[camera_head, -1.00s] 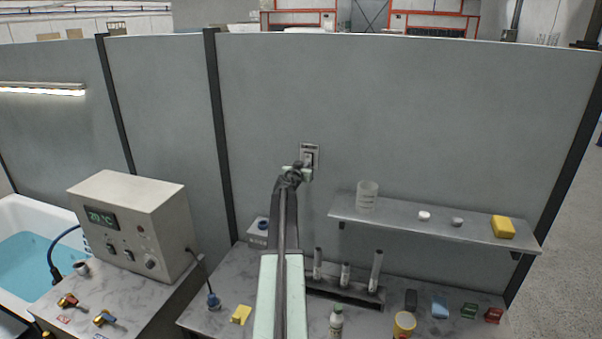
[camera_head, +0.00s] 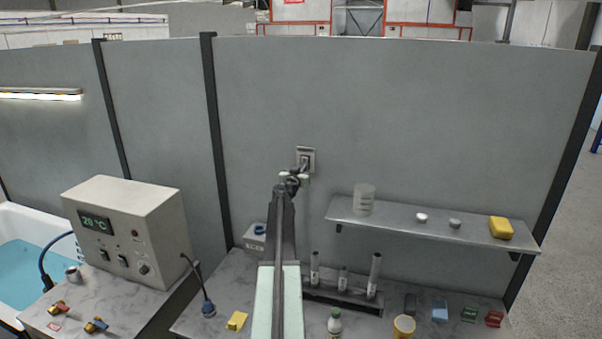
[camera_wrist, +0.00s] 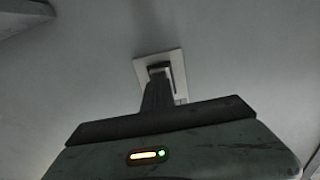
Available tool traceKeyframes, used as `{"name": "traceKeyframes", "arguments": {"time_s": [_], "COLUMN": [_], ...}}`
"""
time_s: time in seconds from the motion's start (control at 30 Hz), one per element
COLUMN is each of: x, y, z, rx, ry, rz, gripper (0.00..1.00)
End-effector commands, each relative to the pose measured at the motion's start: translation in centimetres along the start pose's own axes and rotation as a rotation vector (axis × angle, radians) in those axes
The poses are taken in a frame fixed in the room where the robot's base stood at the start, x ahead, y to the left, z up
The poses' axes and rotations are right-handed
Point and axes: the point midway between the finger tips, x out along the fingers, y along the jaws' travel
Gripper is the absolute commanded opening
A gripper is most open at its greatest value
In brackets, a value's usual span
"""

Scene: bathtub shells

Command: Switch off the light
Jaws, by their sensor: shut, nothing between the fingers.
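The light switch (camera_head: 306,152) is a small pale plate with a darker middle, mounted on the grey wall panel. My gripper (camera_head: 304,166) is shut and empty, with its tips right in front of the lower middle of the plate. In the wrist view the switch plate (camera_wrist: 178,72) sits tilted at the top centre, and my shut fingers (camera_wrist: 156,88) reach up to it and hide part of its middle. I cannot tell whether the tips touch the rocker. The tube light (camera_head: 40,95) on the left wall is lit.
A wall shelf (camera_head: 380,228) with a beaker and small items is right of my arm. Below is a counter (camera_head: 240,285) with tubes in a rack and bottles. A control box (camera_head: 130,225) stands left, beside the bathtub (camera_head: 22,235).

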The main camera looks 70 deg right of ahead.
Motion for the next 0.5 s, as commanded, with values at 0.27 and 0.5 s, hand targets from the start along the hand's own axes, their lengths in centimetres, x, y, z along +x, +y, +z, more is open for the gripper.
{"name": "traceKeyframes", "arguments": {"time_s": [0.27, 0.5], "x": [-4.1, -10.1], "y": [-0.2, 0.0], "z": [-0.1, 0.4], "rx": [0.000, 0.000], "ry": [0.004, 0.005], "rz": [-0.004, -0.002], "gripper": [0.00, 0.00]}}
